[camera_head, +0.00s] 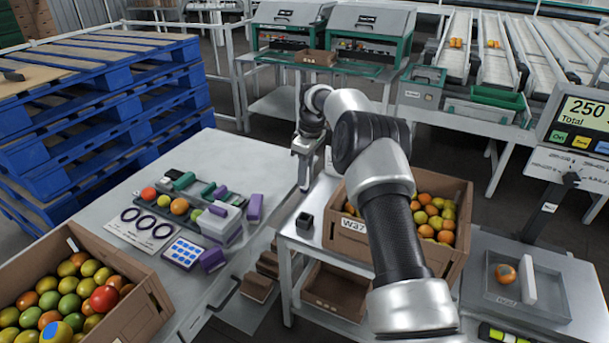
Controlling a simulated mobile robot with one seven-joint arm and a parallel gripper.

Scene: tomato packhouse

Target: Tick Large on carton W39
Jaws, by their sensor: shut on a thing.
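My gripper (303,180) points down, left of the carton and above the table's back left edge. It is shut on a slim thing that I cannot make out. A small black cup (304,222) stands on the table, left of the carton and nearer than my gripper.
Another tomato carton (140,312) stands at the lower left. A grey bench (110,195) carries a colour rack, a ring card (145,227) and purple blocks. A scale tray (510,300) with one tomato is at right. Blue pallets (100,110) are stacked at back left.

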